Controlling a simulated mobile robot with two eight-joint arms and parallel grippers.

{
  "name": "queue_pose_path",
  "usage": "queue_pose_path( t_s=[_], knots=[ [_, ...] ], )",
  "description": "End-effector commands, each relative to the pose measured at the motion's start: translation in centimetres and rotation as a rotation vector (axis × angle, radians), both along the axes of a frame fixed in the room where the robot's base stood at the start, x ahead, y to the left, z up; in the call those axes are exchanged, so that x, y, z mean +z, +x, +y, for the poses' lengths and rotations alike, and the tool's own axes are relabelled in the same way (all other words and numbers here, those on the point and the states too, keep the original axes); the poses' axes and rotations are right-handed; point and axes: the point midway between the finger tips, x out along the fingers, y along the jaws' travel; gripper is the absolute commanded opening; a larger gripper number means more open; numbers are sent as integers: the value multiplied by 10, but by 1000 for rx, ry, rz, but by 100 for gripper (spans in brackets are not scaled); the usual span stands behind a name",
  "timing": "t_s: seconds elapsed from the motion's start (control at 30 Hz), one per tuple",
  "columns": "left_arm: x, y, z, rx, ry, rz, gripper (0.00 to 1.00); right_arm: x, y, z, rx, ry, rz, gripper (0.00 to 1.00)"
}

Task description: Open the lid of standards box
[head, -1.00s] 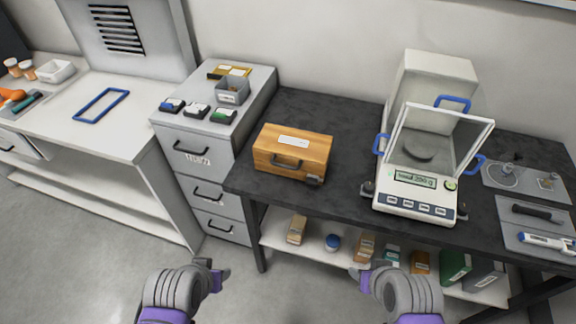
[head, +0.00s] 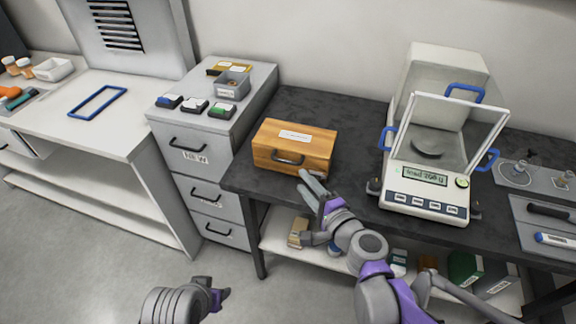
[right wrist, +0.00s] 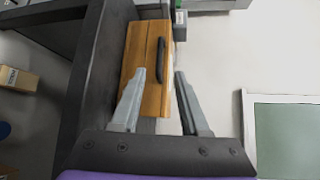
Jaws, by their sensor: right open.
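The standards box, a wooden box (head: 293,144) with a white label on top and a dark front handle (head: 288,158), stands on the dark table. Its lid looks closed. My right gripper (head: 306,182) is open and empty just in front of the box's lower right front. In the right wrist view the box (right wrist: 132,62) lies beyond the open fingers (right wrist: 160,74), and its handle (right wrist: 160,58) shows between and past the fingertips, apparently untouched. My left gripper (head: 222,296) is low at the bottom of the head view, away from the box; its jaw opening is unclear.
A balance (head: 425,197) with a raised clear cover and blue handles stands right of the box. A grey drawer cabinet (head: 190,140) adjoins on the left, with small boxes on top. The dark table's front edge (head: 345,212) lies beneath my right arm. A shelf below holds small boxes.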

Motion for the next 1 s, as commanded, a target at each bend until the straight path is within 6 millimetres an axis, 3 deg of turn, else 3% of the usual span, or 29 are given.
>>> queue_pose_path(
  t_s=[0.3,0.5,0.9,1.0],
  knots=[
    [-4,0,0,0,0,1,50,-10,52,31,4,-2,1,45],
    [-5,-1,0,0,0,2,50,-13,73,43,2,-3,0,45],
    [-5,-1,0,0,0,2,50,-14,79,47,2,-3,0,45],
    [-5,-1,0,0,0,2,50,-14,79,47,2,-3,0,27]
  ],
)
